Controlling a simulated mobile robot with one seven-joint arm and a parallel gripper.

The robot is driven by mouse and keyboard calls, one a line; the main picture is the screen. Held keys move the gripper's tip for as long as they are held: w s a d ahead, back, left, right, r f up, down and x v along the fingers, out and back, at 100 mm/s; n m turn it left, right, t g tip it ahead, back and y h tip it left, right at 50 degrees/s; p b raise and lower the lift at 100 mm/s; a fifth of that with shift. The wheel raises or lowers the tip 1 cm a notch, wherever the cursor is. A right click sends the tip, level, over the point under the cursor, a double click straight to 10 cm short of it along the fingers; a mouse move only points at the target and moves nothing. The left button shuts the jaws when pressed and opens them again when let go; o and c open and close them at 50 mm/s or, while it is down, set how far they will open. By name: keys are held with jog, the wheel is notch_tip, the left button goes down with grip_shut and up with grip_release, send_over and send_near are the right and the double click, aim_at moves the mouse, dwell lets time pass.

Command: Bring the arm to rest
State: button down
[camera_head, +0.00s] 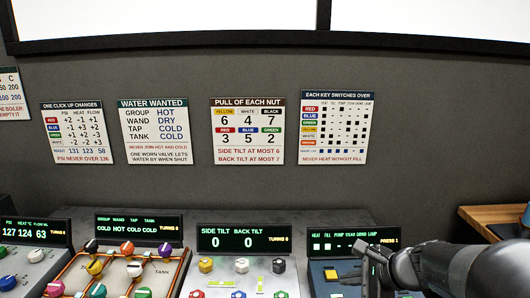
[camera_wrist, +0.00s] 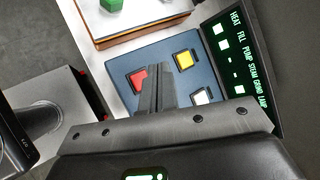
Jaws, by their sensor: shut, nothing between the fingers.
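My gripper (camera_head: 372,250) is at the lower right in the head view, above the blue key panel (camera_head: 338,274) with its dark display. In the wrist view the fingers of my gripper (camera_wrist: 154,72) are shut together with nothing between them. They hang over the blue key panel (camera_wrist: 170,62), which has a red key (camera_wrist: 138,80), a yellow key (camera_wrist: 184,60) and a white key (camera_wrist: 202,96). Whether the fingertips touch the panel cannot be told. Part of the panel is hidden behind the fingers and the wrist.
Left of the key panel stand a tilt panel (camera_head: 243,238) reading 0 and 0, a valve panel (camera_head: 138,228) with coloured knobs, and a dial panel (camera_head: 37,232). A wooden surface (camera_head: 490,214) is at the right. Several instruction cards hang on the grey wall (camera_head: 420,130).

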jog(key=shift+r, duration=0.2)
jog(key=s+a+r+n+h, duration=0.2)
jog(key=s+n+h, duration=0.1)
jog(key=s+n, duration=0.4)
jog(key=s+a+r+n+g+h, duration=0.1)
jog(key=s+a+r+n+h, duration=0.1)
jog(key=s+n, duration=0.6)
jog(key=r+n+h, duration=0.1)
jog(key=n, duration=0.2)
jog(key=shift+s+a+n, duration=0.2)
jog(key=shift+s+n, duration=0.05)
jog(key=shift+n, duration=0.05)
jog(key=c, duration=2.2)
grip_release()
